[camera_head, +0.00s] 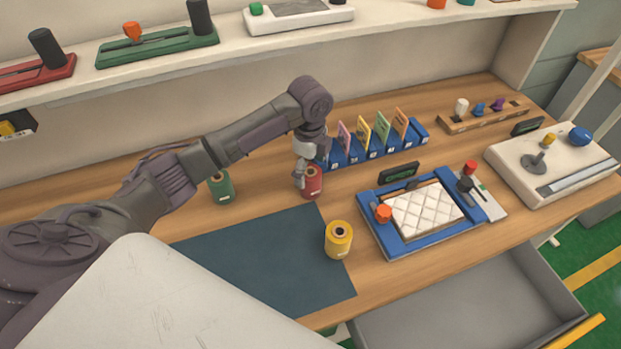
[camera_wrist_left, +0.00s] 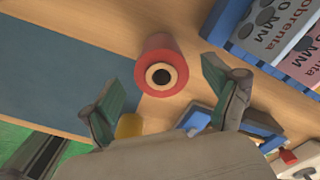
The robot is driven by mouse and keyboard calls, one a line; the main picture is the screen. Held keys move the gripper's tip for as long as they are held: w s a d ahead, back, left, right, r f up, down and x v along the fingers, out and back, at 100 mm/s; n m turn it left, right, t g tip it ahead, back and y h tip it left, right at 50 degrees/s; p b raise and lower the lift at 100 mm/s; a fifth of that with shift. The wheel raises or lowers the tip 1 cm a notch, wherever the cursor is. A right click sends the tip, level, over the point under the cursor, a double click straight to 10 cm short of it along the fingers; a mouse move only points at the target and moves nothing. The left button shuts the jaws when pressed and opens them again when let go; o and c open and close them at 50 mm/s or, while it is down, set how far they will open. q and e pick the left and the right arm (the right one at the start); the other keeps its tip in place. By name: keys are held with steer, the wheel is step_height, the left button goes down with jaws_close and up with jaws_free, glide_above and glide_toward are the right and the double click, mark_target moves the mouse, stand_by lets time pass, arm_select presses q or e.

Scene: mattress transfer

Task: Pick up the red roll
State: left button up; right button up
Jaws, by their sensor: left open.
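The red roll (camera_head: 313,184) stands upright on the wooden table, behind the dark mat's back right corner. In the head view my left gripper (camera_head: 303,172) is at the roll, covering part of its left side and top. In the left wrist view the red roll (camera_wrist_left: 160,65) shows its top ring and dark hole, ahead of and between the two fingertips of my left gripper (camera_wrist_left: 160,95). The fingers are spread wide open, and no contact with the roll shows. My right gripper is not in view.
A blue card rack (camera_head: 375,152) is close behind the red roll. A blue frame with a white quilted pad (camera_head: 425,211) lies right. An open drawer (camera_head: 460,310) juts out in front.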

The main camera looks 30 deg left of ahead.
arm_select(q)
steer(key=shift+f, duration=0.45)
steer(key=shift+w+f+p, duration=0.1)
steer(key=shift+f+p, duration=0.3)
steer(key=shift+f, duration=0.25)
step_height(320, 180, down, 4)
steer(key=shift+d+r+p, duration=0.1)
steer(key=shift+r+p, duration=0.15)
steer(key=shift+p, duration=0.25)
steer(key=shift+f, duration=0.35)
steer(key=shift+c, duration=0.4)
steer(key=c, duration=1.1)
steer(key=shift+c, duration=0.6)
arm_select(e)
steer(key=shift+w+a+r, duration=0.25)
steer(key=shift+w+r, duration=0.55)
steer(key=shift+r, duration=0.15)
arm_select(q)
steer(key=shift+r, duration=0.1)
